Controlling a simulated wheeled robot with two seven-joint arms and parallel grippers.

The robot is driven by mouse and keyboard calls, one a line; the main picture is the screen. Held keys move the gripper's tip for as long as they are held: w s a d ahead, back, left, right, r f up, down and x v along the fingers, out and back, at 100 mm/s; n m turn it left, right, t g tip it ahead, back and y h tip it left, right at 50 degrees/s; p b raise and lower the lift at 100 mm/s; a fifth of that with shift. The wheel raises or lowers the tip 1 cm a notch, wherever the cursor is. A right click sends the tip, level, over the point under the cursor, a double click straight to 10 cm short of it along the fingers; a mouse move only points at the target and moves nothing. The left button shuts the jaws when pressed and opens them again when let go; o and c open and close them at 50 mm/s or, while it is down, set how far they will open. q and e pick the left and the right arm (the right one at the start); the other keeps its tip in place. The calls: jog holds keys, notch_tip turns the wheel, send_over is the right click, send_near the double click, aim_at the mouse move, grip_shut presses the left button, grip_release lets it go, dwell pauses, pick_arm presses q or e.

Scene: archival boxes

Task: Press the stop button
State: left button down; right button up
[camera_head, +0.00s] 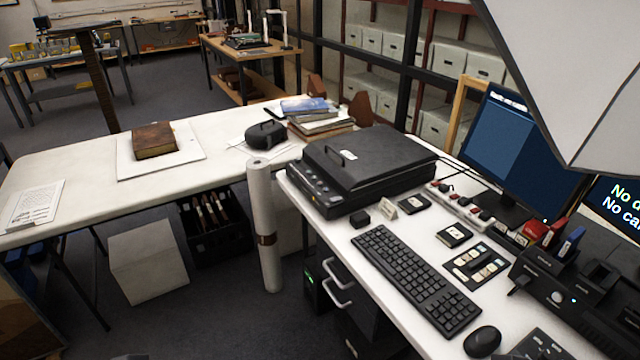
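No button with a readable stop label shows. A black flatbed scanner (365,160) with a closed lid stands on the white desk, and a row of small buttons (322,190) runs along its front left edge. A small button panel (478,265) with pale keys lies right of the keyboard. A black box (570,295) with a round pale knob or button stands at the right. Which of these carries the stop button I cannot tell. Neither of my grippers shows in the view.
A black keyboard (415,280) and mouse (482,341) fill the desk front. A power strip (460,205), monitor (515,145) and red holder (535,231) stand behind. A rolled sheet (263,225) stands at the desk's left end. A book (153,140) lies on the left table.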

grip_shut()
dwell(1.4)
